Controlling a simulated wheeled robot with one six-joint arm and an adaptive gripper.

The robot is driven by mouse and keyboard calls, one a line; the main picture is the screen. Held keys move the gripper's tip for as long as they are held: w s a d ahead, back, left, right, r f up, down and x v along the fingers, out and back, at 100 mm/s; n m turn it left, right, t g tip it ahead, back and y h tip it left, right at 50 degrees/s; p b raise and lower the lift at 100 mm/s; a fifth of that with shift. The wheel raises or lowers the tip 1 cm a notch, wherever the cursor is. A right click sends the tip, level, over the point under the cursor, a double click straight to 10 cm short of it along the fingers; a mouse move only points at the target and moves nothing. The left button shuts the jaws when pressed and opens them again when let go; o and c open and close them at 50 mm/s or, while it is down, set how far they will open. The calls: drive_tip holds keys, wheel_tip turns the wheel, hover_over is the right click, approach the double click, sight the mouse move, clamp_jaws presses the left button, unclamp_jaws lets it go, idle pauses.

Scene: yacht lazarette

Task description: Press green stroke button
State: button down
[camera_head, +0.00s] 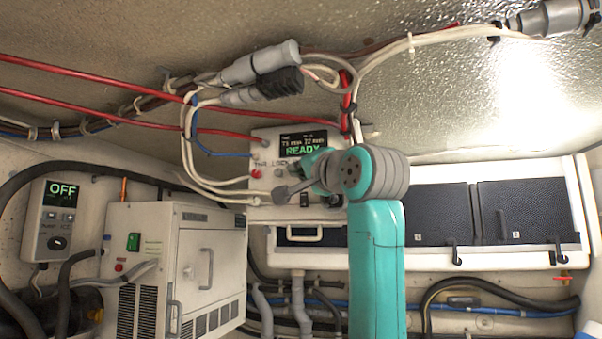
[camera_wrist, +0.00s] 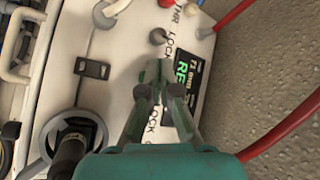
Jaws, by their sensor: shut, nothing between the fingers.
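A white control panel (camera_head: 262,212) hangs in the middle of the head view, with a dark display (camera_head: 304,146) reading READY in green. It also fills much of the wrist view (camera_wrist: 115,40). My gripper (camera_wrist: 154,72) is shut and empty in front of the panel, beside the display (camera_wrist: 186,68), its fingers covering part of the face and LOCK lettering. Whether the tips touch the panel I cannot tell. I cannot make out a green stroke button on the panel; it may be hidden by my gripper. A grey knob (camera_wrist: 158,36) sits just beyond the fingertips.
A red button (camera_head: 256,174) is on the panel's left side. A black-handled lever in a grey ring (camera_wrist: 68,150) stands left of my gripper. Cables (camera_head: 200,165) run along the panel's left. A white cabinet (camera_head: 150,245) at left has a green switch (camera_head: 133,241).

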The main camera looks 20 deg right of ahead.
drive_tip(key=shift+w+d, duration=0.1)
drive_tip(key=shift+w+d, duration=0.15)
drive_tip(key=shift+w, duration=0.1)
drive_tip(key=shift+w+d, duration=0.25)
drive_tip(key=shift+w, duration=0.05)
idle(0.8)
drive_tip(key=shift+s+a, duration=0.15)
idle(0.3)
drive_tip(key=shift+s+a, duration=0.3)
drive_tip(key=shift+s, duration=0.2)
drive_tip(key=s+a, duration=0.1)
drive_tip(key=s, duration=0.1)
drive_tip(key=s+a, duration=0.2)
idle(0.5)
idle(0.8)
